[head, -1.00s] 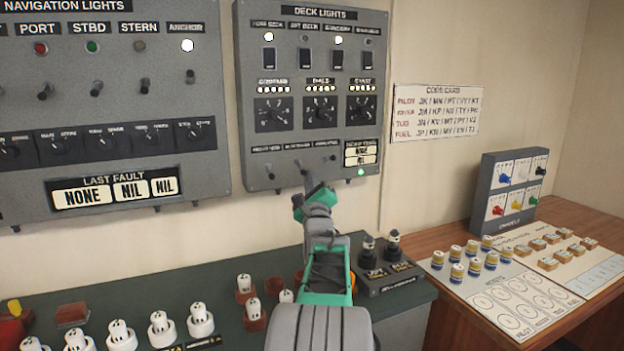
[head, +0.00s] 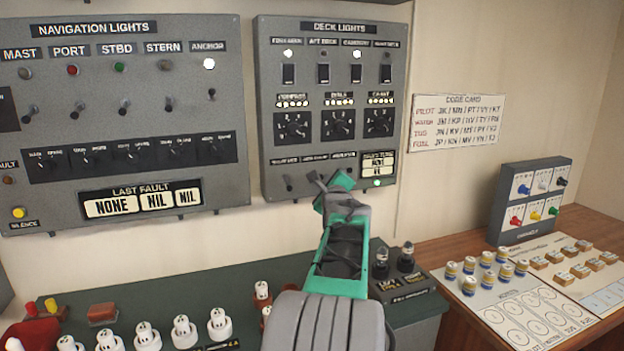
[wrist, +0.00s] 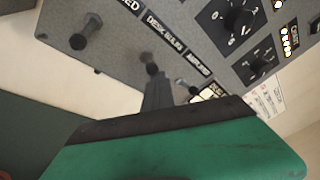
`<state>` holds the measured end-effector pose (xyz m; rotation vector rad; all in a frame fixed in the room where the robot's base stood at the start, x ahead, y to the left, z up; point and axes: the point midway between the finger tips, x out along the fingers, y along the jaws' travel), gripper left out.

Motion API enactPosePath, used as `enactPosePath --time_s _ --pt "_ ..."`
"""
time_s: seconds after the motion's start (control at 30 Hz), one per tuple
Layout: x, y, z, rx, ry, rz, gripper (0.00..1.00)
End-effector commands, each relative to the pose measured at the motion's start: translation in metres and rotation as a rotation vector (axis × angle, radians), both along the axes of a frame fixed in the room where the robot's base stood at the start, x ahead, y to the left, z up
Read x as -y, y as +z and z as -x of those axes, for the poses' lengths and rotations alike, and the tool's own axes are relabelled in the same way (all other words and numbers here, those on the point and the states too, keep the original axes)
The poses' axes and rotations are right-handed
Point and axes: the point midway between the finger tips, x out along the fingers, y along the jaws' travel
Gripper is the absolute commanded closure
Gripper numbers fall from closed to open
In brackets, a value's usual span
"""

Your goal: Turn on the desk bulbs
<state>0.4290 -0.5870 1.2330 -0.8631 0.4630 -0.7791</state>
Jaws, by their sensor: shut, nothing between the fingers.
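The DECK LIGHTS panel (head: 264,110) hangs on the wall at upper centre, with a row of small toggles along its bottom. In the wrist view the DESK BULBS label (wrist: 165,34) is readable, with a dark toggle (wrist: 151,68) just below it. My gripper (head: 322,186) is shut and empty at the panel's lower edge. In the wrist view its narrow tip (wrist: 157,88) is close beside that toggle; I cannot tell whether they touch. Two small dark bulbs (head: 381,264) stand on a black box on the green desk and look unlit.
The navigation lights panel (head: 150,60) is on the left. Another toggle (head: 288,183) is left of my gripper. White knobbed pieces (head: 182,330) stand on the green desk. A wooden desk at right holds a switch box (head: 510,205), cards and small pieces.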

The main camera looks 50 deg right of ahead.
Motion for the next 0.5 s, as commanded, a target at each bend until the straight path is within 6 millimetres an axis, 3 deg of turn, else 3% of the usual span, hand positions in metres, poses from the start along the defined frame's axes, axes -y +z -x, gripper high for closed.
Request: enactPosePath --time_s 0.33,0.5 --pt "0.007 0.003 0.009 0.003 -0.012 -0.001 1.0" --pt "0.012 -0.005 0.011 0.002 -0.011 -0.002 1.0"
